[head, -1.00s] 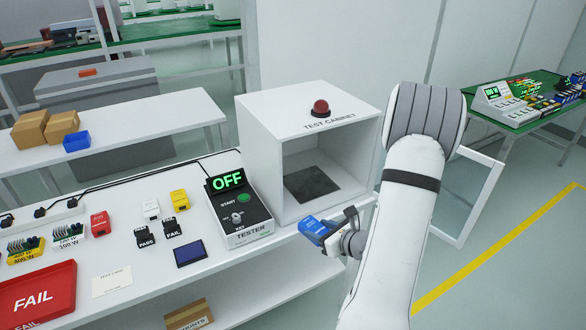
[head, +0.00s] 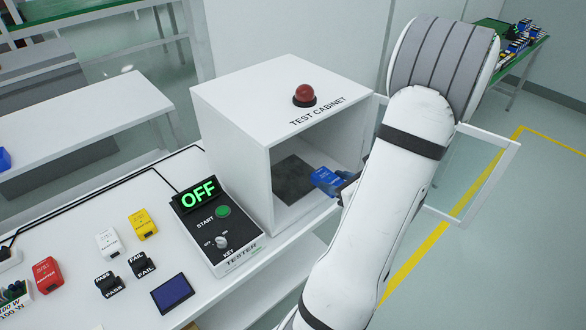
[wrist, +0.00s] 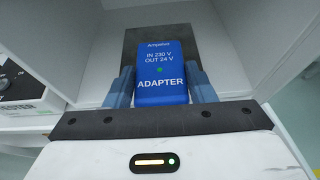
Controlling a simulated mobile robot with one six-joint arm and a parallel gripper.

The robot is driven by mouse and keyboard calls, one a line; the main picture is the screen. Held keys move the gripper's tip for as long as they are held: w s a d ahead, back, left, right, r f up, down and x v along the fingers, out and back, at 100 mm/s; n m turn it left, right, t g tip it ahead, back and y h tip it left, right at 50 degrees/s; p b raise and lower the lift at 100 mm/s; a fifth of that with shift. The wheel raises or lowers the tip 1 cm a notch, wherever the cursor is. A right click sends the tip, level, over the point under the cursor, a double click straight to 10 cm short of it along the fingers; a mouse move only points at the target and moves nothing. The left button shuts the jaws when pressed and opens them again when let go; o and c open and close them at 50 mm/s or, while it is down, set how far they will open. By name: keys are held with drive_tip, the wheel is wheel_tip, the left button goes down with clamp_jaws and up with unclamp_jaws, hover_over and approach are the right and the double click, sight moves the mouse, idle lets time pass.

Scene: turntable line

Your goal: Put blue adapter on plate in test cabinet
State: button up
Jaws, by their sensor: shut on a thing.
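The blue adapter (wrist: 160,75) is held between the two fingers of my gripper (wrist: 160,90) in the wrist view, its label facing the camera. In the head view the adapter (head: 326,178) is at the open front of the white test cabinet (head: 232,135), and my gripper (head: 345,188) is largely hidden behind my arm. The dark plate (head: 292,180) lies on the cabinet floor, left of the adapter in the head view. In the wrist view the plate (wrist: 134,50) shows behind the adapter. Whether the adapter is over the plate's edge is hard to tell.
The cabinet's glass door (head: 468,170) stands open at the right. A red button (head: 304,94) is on the cabinet top. The tester (head: 217,225) beside the cabinet reads OFF.

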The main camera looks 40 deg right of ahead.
drive_tip(key=p, duration=0.3)
hover_over(296, 181)
wheel_tip(296, 181, down, 3)
drive_tip(key=shift+s+r, duration=0.1)
drive_tip(key=shift+r, duration=0.1)
drive_tip(key=shift+f+p, duration=0.3)
drive_tip(key=shift+f, duration=1.9)
drive_tip(key=shift+w, duration=0.2)
drive_tip(key=shift+f, duration=0.2)
drive_tip(key=o, duration=1.2)
